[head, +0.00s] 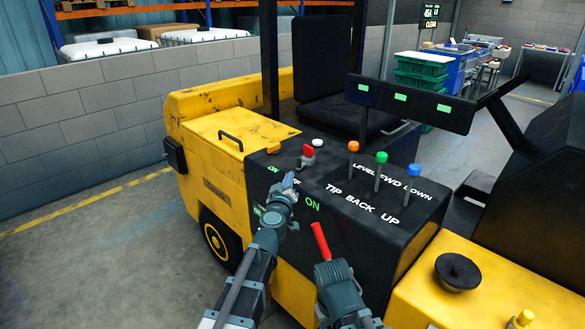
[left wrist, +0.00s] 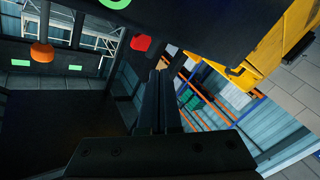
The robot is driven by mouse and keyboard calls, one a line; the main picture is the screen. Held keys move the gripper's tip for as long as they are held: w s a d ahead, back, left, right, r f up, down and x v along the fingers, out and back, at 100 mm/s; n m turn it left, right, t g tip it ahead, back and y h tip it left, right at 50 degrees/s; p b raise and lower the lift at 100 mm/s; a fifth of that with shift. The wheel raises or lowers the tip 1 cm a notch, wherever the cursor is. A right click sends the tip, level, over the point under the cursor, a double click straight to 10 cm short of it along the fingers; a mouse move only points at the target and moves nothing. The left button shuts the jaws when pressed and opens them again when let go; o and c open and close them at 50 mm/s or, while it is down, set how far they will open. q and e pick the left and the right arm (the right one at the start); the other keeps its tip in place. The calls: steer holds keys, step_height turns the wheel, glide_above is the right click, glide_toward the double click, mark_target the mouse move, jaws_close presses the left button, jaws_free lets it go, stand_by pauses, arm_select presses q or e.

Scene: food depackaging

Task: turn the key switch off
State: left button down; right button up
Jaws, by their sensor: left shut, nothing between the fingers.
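A small red-topped switch on a grey base (head: 307,154) stands on the black console, beside ON/OFF lettering; it looks like the key switch, but its setting is too small to read. My left gripper (head: 288,181) is shut and empty, over the console lettering just in front of and left of that switch, apart from it. In the left wrist view its closed fingers (left wrist: 160,98) point past a red knob (left wrist: 141,43). My right arm's end (head: 333,272) is low in front of the console, by a red lever (head: 320,240); its fingers cannot be made out.
Levers with orange (head: 353,146), green (head: 381,157) and blue (head: 414,169) knobs stand to the right on the console. A white knob (head: 318,143) is behind the switch. A black bar with green lights (head: 400,97) crosses above. The yellow vehicle body (head: 215,135) lies left.

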mark_target(288, 171)
arm_select(q)
steer(key=w+a+n+h, duration=0.2)
steer(key=a+n, duration=0.4)
steer(key=n, duration=0.3)
steer(key=shift+w+g+h, duration=0.2)
steer(key=shift+g+h, duration=0.1)
steer(key=shift+h, duration=0.4)
steer(key=shift+w, duration=0.1)
steer(key=x, duration=1)
steer(key=shift+w, duration=0.15)
steer(key=shift+s+d, duration=1)
steer(key=shift+s, duration=0.05)
steer(key=shift+s+d, duration=0.35)
steer(key=shift+d, duration=0.3)
